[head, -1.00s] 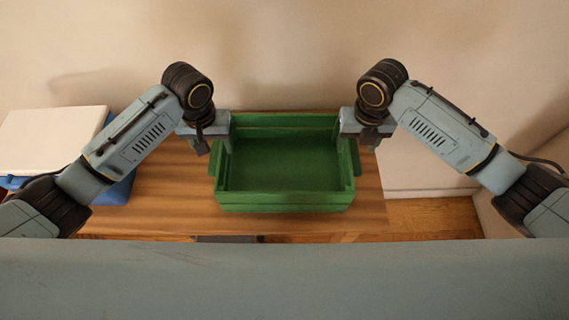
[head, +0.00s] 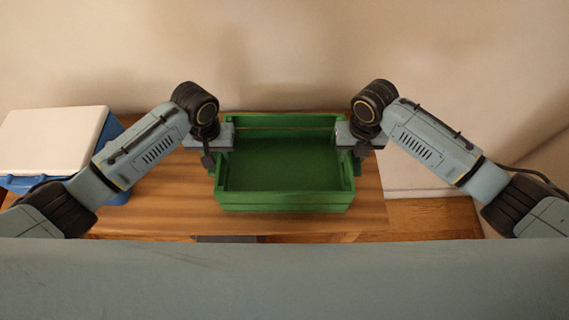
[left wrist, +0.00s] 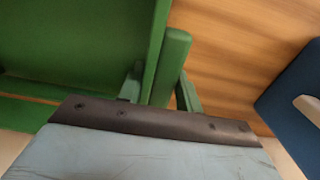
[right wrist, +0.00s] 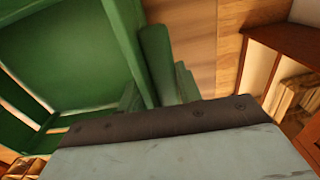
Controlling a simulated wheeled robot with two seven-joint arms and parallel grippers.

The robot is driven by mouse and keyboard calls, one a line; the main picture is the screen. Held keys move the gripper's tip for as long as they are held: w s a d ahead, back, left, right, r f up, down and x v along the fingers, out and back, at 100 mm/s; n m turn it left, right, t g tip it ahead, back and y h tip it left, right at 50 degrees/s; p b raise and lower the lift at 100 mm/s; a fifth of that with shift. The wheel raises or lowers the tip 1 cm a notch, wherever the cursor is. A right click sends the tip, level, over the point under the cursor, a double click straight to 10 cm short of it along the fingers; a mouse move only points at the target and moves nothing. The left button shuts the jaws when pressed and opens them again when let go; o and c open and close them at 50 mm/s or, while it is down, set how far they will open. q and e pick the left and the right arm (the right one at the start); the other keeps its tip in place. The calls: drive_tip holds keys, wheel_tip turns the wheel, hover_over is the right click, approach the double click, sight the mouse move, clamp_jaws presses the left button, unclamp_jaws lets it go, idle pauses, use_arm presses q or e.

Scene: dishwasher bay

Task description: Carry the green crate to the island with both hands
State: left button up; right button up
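The green crate (head: 285,201) stands empty and upright on a wooden surface (head: 150,210). My left gripper (head: 218,158) is low at its left side and my right gripper (head: 350,158) is low at its right side. In the left wrist view, the fingers sit on either side of the crate's green side wall and handle bar (left wrist: 172,66). In the right wrist view, the fingers likewise straddle the other side wall and bar (right wrist: 158,60). Both grippers look open, with the fingertips partly hidden behind the crate parts.
A blue box with a white lid (head: 52,140) stands on the left of the wooden surface. A plain wall (head: 290,60) rises close behind the crate. The floor (head: 430,217) shows at the right. A brown shelf unit (right wrist: 285,55) shows in the right wrist view.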

use_arm(q)
drive_tip(key=c, duration=0.4)
use_arm(e)
drive_tip(key=c, duration=0.4)
use_arm(q)
drive_tip(key=shift+o, duration=0.2)
use_arm(e)
drive_tip(key=shift+o, duration=0.2)
use_arm(q)
drive_tip(key=shift+r, duration=0.2)
use_arm(e)
drive_tip(key=shift+r, duration=0.2)
